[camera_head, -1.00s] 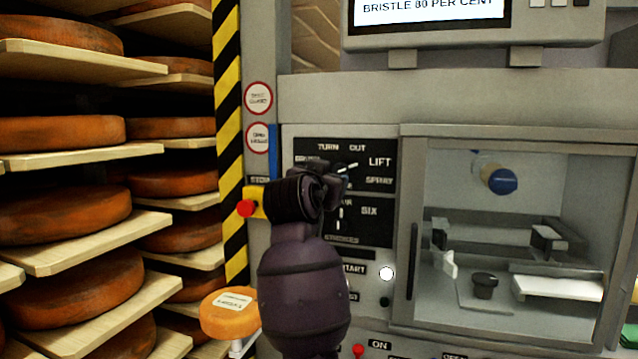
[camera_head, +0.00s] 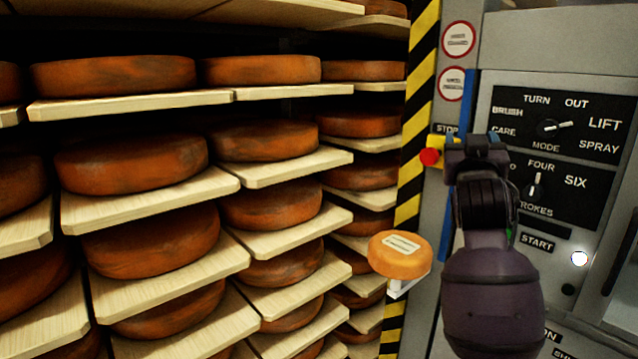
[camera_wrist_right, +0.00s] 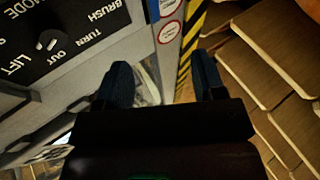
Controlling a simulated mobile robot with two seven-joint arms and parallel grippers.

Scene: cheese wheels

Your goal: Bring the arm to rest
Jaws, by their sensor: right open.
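My right arm rises in front of the machine's control panel in the head view. Its gripper (camera_head: 477,138) is at the panel's left edge, near the red stop button (camera_head: 430,157), seen from behind. In the right wrist view the gripper (camera_wrist_right: 164,82) has its two dark fingers apart with nothing between them. The panel (camera_wrist_right: 62,38) lies left of the fingers there, and the yellow-black striped post (camera_wrist_right: 187,55) lies beyond them. I cannot tell whether the gripper touches the panel. My left gripper is not in view.
Wooden shelves (camera_head: 150,200) with several orange-brown cheese wheels (camera_head: 130,162) fill the left. A labelled orange cheese (camera_head: 398,262) sits on a small white support (camera_head: 408,284) beside the striped post. The mode knob (camera_head: 553,126) and START button (camera_head: 580,258) are right of my arm.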

